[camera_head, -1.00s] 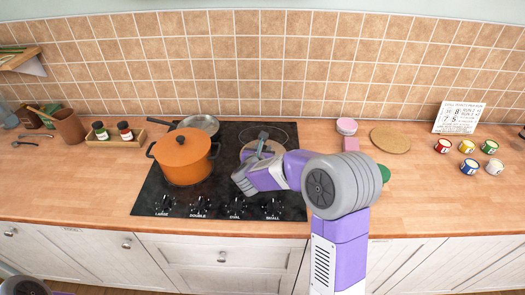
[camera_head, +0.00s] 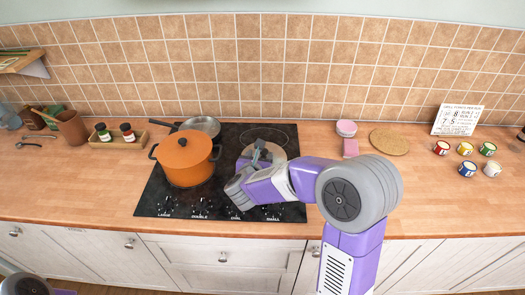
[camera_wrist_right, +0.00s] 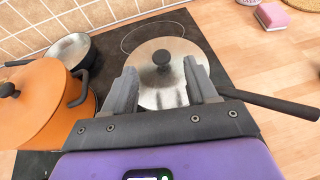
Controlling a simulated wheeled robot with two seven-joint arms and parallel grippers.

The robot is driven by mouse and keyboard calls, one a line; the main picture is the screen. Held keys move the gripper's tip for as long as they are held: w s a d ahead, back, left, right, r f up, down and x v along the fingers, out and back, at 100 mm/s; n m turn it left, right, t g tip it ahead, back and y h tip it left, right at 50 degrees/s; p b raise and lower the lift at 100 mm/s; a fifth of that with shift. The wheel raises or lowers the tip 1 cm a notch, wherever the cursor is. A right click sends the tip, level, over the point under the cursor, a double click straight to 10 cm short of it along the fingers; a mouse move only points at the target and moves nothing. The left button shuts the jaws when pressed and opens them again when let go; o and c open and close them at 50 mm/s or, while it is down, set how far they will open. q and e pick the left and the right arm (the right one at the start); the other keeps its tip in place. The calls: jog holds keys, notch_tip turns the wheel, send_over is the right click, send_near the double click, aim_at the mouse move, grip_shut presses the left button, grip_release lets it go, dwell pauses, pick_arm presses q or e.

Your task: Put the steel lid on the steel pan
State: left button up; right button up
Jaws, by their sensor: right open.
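The steel lid (camera_wrist_right: 172,72), round with a black knob (camera_wrist_right: 161,59), lies over a steel pan whose black handle (camera_wrist_right: 272,103) points right in the right wrist view. The lid looks level; whether its rim is fully seated I cannot tell. In the head view the lid (camera_head: 278,138) is on the right part of the hob, partly behind my right gripper (camera_head: 262,150). My right gripper (camera_wrist_right: 163,88) is open and empty, its fingers apart on the near side of the knob. My left gripper is not in view.
An orange pot (camera_head: 185,158) with its lid stands left on the black hob (camera_head: 225,206). A small open pan (camera_head: 203,126) stands behind it. A spice tray (camera_head: 120,140) is farther left. Pink items (camera_head: 348,143), a round board (camera_head: 389,139) and several coloured cups (camera_head: 468,169) are right.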

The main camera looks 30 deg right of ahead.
jog(key=v, duration=0.5)
jog(key=shift+s+a, duration=0.1)
jog(key=shift+a, duration=0.05)
jog(key=shift+r, duration=0.1)
